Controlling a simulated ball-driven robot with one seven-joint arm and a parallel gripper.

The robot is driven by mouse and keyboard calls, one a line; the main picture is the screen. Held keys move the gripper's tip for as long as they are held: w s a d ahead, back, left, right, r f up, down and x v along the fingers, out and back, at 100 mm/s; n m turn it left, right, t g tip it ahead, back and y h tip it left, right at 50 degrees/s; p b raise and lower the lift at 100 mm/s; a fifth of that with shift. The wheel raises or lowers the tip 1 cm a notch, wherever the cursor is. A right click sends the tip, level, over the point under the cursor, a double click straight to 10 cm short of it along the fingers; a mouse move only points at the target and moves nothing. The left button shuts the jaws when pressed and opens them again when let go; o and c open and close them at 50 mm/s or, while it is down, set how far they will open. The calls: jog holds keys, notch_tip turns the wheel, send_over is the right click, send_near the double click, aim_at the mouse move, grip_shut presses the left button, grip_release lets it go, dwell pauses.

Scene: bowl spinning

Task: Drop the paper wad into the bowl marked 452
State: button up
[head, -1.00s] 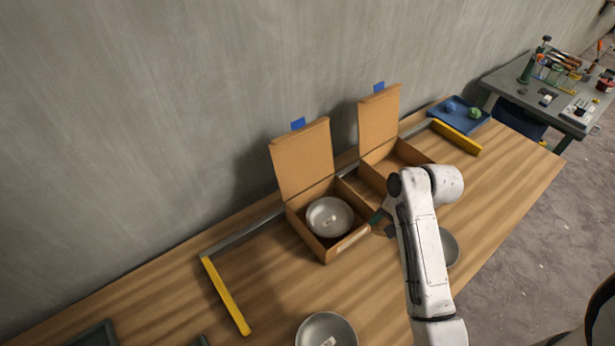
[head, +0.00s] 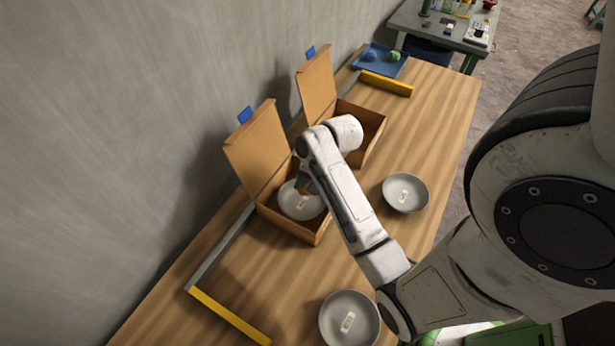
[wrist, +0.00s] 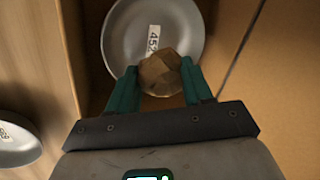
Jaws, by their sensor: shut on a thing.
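My gripper (wrist: 159,70) is shut on a crumpled brown paper wad (wrist: 161,78), held between its green fingers. In the wrist view the wad overlaps the lower right part of a grey bowl (wrist: 122,40) whose white label reads 452. That bowl (head: 287,203) sits inside the nearer open cardboard box in the head view, with my gripper (head: 303,184) over it. The height of the wad above the bowl is hard to judge. My arm hides part of the bowl's right side in the head view.
A second open cardboard box (head: 371,122) stands behind. Two more labelled grey bowls stand on the table, one at right (head: 420,192) and one in front (head: 349,333). The near box's raised lid (head: 256,146) stands left of my gripper. A blue tray (head: 376,69) lies at the back.

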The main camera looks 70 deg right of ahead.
jog(key=shift+f, duration=1.45)
jog(key=o, duration=1.1)
jog(key=v, duration=1.1)
jog(key=shift+f+b, duration=0.1)
jog(key=shift+b, duration=0.25)
